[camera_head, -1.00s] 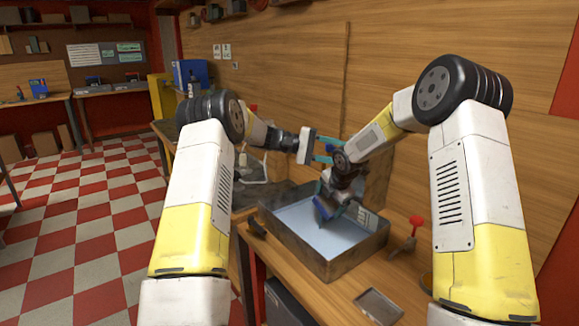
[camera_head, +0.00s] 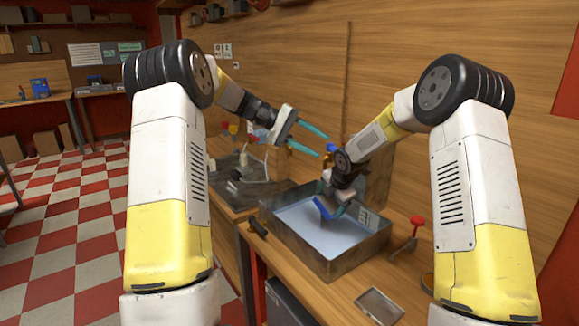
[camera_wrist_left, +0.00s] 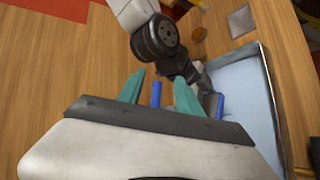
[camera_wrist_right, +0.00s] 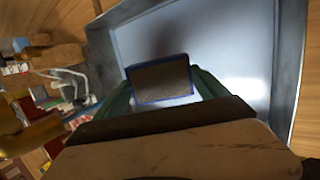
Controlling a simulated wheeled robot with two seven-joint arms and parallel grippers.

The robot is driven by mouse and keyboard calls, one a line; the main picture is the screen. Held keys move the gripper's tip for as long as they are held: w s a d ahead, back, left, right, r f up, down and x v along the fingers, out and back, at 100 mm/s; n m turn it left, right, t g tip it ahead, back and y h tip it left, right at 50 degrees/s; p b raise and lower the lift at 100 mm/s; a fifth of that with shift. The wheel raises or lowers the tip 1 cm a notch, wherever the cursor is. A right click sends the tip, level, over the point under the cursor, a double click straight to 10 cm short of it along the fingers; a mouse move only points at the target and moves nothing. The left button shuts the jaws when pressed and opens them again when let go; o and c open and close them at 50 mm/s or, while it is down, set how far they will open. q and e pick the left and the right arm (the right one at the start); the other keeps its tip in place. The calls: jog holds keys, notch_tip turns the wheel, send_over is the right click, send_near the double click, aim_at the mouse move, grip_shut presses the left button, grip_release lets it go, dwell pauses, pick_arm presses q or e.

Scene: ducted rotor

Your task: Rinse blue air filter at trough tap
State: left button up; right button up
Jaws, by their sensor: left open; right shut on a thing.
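The blue air filter (camera_head: 326,207) is a small block with a blue frame and a grey-brown face. My right gripper (camera_head: 336,207) is shut on it and holds it tilted low over the trough (camera_head: 350,262). In the right wrist view the filter (camera_wrist_right: 160,80) sits between the teal fingers above the pale trough floor. My left gripper (camera_head: 323,144) is open and empty, beside a blue handle (camera_head: 332,147) above the trough's back side, apparently the tap's. In the left wrist view a blue bar (camera_wrist_left: 156,93) shows between the open fingers. The spout is mostly hidden; running water cannot be made out.
A red-topped lever (camera_head: 417,221) stands right of the trough. A flat tray (camera_head: 380,306) lies on the bench in front. A cluttered dark work surface (camera_head: 240,190) is further left. The wooden wall stands close behind.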

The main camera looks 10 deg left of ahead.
pick_arm(q)
jog(key=s+a+r+t+y, duration=0.1)
jog(key=s+a+y, duration=0.1)
jog(key=s, duration=0.8)
jog(key=s+a+r+t+y, duration=0.1)
jog(key=s+y, duration=0.4)
jog(key=s, duration=0.6)
jog(key=shift+s+a+m+t+y, duration=0.15)
jog(key=shift+a+m+t+y, duration=0.2)
jog(key=shift+t, duration=0.25)
